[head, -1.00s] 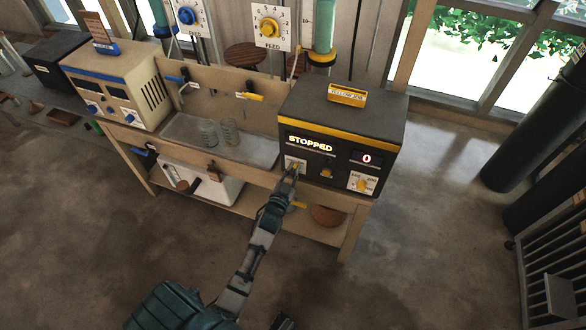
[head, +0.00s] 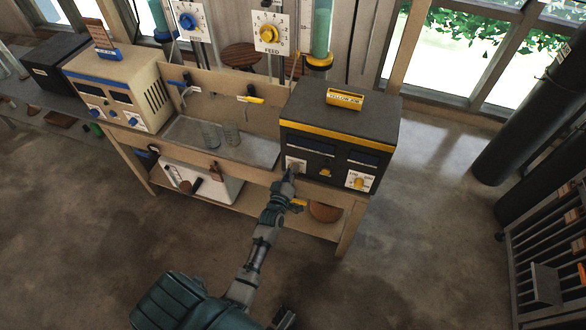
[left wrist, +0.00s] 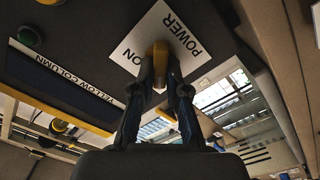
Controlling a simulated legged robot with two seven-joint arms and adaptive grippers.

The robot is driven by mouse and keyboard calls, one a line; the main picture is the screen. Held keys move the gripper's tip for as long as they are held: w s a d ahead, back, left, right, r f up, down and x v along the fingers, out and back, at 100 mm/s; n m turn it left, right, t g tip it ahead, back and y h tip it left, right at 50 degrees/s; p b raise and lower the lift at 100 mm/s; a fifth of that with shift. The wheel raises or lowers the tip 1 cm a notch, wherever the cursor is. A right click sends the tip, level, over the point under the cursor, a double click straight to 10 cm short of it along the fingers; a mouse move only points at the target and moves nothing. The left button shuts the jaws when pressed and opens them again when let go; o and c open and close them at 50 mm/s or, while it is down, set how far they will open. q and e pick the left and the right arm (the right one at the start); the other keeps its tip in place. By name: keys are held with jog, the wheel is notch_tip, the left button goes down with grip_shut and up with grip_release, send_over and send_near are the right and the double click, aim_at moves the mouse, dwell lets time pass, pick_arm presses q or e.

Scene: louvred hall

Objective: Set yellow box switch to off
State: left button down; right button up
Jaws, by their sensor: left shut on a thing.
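The yellow box (head: 340,120) is a black case with a yellow stripe, standing at the right end of the bench. Its two front displays are dark. My left gripper (head: 291,172) reaches its lower left front, at the white power plate (head: 296,164). In the left wrist view my left gripper (left wrist: 158,90) is shut on the yellow switch knob (left wrist: 157,56), in front of the plate marked POWER (left wrist: 178,38) and ON. The fingers hide part of the knob and plate.
A beige box with a blue stripe (head: 115,85) stands at the bench's left end. Two glass beakers (head: 221,134) stand in the tray between the boxes. A yellow knob (head: 359,183) sits at the front's lower right. Open floor lies before the bench.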

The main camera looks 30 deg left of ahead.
pick_arm(q)
jog(key=shift+s+d+f, duration=0.1)
jog(key=shift+d+f, duration=0.2)
jog(key=shift+f, duration=0.4)
jog(key=c, duration=1.1)
grip_release()
jog(key=shift+c, duration=0.2)
jog(key=shift+o, duration=0.2)
jog(key=shift+w+d+r, duration=0.1)
jog(key=shift+w, duration=0.2)
jog(key=p+v, duration=0.3)
jog(key=v, duration=0.4)
jog(key=shift+r+p, duration=0.3)
jog(key=shift+p, duration=0.1)
pick_arm(e)
jog(key=r, duration=0.2)
jog(key=w+r, duration=0.1)
jog(key=shift+d+r, duration=0.1)
jog(key=shift+r, duration=0.25)
pick_arm(q)
jog(key=v, duration=1.2)
jog(key=shift+a, duration=0.25)
